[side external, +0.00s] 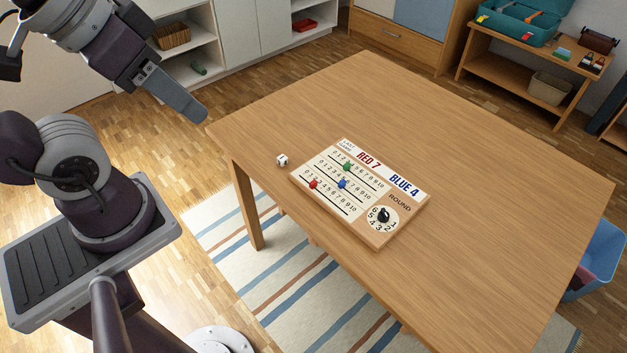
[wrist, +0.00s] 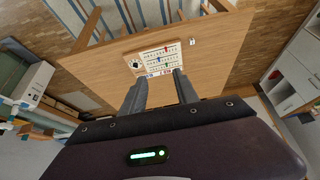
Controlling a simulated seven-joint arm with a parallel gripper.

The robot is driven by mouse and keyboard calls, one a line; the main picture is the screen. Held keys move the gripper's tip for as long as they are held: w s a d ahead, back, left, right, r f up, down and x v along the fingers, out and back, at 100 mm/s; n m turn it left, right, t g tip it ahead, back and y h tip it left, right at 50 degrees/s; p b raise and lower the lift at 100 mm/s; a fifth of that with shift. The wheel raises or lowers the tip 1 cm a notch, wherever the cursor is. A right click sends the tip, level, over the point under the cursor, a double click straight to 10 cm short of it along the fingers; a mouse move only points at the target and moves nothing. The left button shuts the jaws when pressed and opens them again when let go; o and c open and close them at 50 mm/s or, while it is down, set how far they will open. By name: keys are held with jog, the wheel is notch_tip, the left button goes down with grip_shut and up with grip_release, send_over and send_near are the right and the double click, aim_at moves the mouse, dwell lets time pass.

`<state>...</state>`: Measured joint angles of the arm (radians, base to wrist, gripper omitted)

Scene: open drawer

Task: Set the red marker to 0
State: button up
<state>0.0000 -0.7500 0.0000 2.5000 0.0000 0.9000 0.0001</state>
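A scoreboard (side external: 376,236) lies flat on the table, with number rows from 0 to 10. The red marker (side external: 313,184) sits on the row nearest the board's lower-left edge, a short way right of 0, around 2; its exact number is hard to read. A blue marker (side external: 342,184) sits on the middle row and a green marker (side external: 347,167) on the far row. In the wrist view the board (wrist: 144,52) and red marker (wrist: 166,49) lie beyond my fingertips. My gripper (side external: 200,113) is raised left of the table corner, well apart from the board, open and empty (wrist: 159,77).
A white die (side external: 282,160) rests on the table (side external: 480,190) beside the board's left corner. A black knob (side external: 384,214) stands on the board's round dial. The rest of the tabletop is clear. Shelves and a tool bench (side external: 530,70) stand at the back.

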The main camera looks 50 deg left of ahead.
jog(key=w, duration=0.3)
jog(key=w+f+g, duration=0.1)
jog(key=w, duration=0.3)
jog(key=w+f+g, duration=0.1)
jog(key=w, duration=0.2)
jog(key=shift+w+a+f, duration=0.2)
jog(key=shift+w+f, duration=0.05)
jog(key=shift+w, duration=0.05)
jog(key=g, duration=0.3)
send_over(313, 181)
notch_tip(313, 181, down, 19)
jog(key=shift+g, duration=0.3)
notch_tip(313, 181, down, 15)
jog(key=shift+d+r, duration=0.1)
jog(key=shift+r, duration=0.1)
grip_shut()
